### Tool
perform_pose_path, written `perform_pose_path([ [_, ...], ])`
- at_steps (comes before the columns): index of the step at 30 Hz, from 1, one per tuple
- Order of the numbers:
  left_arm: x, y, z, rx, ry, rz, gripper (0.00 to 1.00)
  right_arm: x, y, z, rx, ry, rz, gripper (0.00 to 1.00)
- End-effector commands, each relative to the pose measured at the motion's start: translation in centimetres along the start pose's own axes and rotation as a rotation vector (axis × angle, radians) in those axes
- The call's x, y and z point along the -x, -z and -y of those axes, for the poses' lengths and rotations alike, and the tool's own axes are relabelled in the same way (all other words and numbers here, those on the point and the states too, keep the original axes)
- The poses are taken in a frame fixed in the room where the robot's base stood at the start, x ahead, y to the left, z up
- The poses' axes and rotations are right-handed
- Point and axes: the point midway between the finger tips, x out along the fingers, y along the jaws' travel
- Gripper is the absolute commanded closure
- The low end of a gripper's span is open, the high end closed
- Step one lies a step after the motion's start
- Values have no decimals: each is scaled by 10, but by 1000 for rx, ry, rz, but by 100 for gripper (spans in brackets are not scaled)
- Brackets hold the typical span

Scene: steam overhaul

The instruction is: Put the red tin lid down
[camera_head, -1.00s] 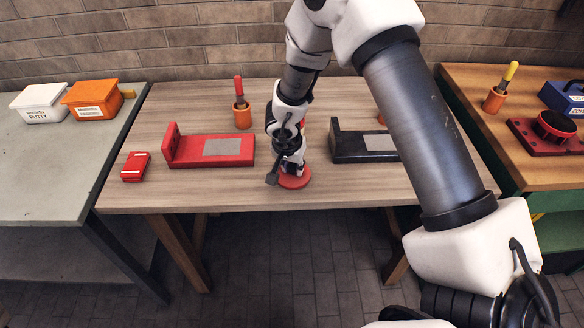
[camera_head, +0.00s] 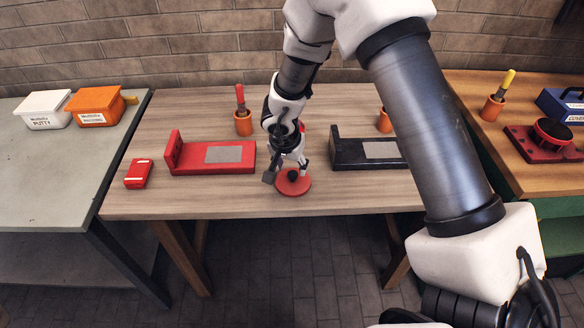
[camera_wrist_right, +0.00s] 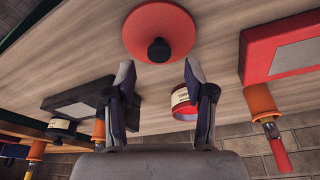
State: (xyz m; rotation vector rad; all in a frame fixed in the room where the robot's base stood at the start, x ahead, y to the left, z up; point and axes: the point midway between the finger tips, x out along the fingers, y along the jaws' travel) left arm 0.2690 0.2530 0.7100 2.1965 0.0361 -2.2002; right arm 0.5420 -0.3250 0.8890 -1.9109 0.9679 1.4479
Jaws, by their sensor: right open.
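The red tin lid (camera_head: 297,187) lies flat on the wooden table near its front edge, its black knob (camera_head: 292,175) facing up. My right gripper (camera_head: 287,168) is open just above and behind the lid, one finger on each side of the knob. In the right wrist view the lid (camera_wrist_right: 158,22) and its knob (camera_wrist_right: 157,50) lie beyond the open, empty fingertips (camera_wrist_right: 158,71), clear of them. A red tin with a cream label (camera_wrist_right: 184,103) stands farther back; my arm hides most of it in the head view. My left gripper is out of view.
A red block stand (camera_head: 190,158) is left of the lid, a dark one (camera_head: 350,153) to the right. A small red box (camera_head: 139,174) lies at far left. Orange cups (camera_head: 243,125) with handled tools stand behind. The table front (camera_head: 220,198) left of the lid is bare.

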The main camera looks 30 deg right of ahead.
Motion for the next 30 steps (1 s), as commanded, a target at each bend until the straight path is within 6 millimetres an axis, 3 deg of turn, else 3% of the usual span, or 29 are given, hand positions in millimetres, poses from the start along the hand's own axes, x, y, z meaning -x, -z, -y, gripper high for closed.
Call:
perform_pose_path([
  [1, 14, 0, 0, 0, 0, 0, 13, 22, 3, 1, 1, 2, -3, 46],
  [3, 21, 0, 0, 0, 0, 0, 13, 40, 2, 0, 0, 2, -2, 46],
  [6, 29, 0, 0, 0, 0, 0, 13, 59, 2, 1, 0, 2, -2, 46],
  [10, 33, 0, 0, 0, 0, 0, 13, 71, 0, 0, 1, 0, 0, 46],
  [26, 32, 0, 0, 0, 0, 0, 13, 70, 0, 0, 1, -1, 1, 46],
  [29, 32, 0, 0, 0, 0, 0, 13, 55, -10, -7, 10, -31, 24, 46],
  [30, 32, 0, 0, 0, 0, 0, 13, 41, -19, -14, 18, -58, 44, 46],
])
